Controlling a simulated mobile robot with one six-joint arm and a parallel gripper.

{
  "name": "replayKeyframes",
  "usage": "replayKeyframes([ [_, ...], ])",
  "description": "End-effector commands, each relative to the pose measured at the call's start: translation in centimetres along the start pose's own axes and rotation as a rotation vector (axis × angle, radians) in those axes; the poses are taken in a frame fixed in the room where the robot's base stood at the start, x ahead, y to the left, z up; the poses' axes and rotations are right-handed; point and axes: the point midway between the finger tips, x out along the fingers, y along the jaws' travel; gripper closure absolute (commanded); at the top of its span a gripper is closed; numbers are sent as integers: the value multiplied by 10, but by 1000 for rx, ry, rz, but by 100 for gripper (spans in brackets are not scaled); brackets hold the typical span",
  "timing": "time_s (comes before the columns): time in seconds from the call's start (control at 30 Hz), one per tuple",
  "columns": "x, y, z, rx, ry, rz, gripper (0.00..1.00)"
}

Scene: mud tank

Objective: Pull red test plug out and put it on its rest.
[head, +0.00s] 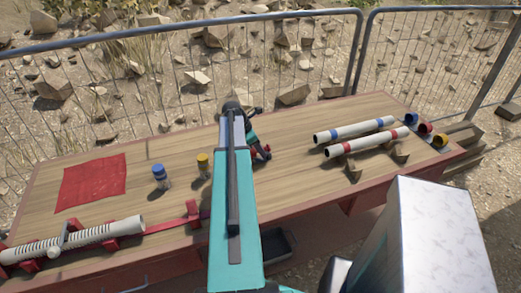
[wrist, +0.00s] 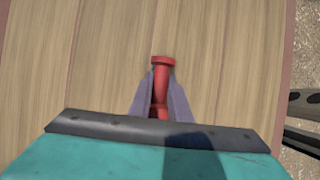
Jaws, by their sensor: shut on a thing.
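A red test plug (wrist: 162,68) with a wider flat head stands out between the fingers of my gripper (wrist: 160,88) in the wrist view. My gripper is shut on the plug's shank. Bare wooden tabletop lies behind the plug, and the gap between them cannot be judged. In the head view my gripper is over the middle of the bench, mostly hidden behind my teal arm, with a bit of red (head: 266,153) showing beside it. I cannot tell which thing is the plug's rest.
Right on the bench (head: 300,190) lie a blue-banded tube (head: 355,130) and a red-banded tube (head: 367,141), near coloured caps (head: 425,127). Left are a blue-topped jar (head: 159,176), a yellow-topped jar (head: 203,165), a red cloth (head: 90,183) and a ribbed pipe (head: 95,233). A fence (head: 190,85) runs behind.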

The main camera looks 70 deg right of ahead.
Motion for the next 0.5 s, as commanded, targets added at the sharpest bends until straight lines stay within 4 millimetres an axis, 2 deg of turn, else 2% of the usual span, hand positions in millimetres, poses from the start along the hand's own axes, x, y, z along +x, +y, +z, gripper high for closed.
replayKeyframes([
  [0.5,6,0,-3,-1,0,0,100],
])
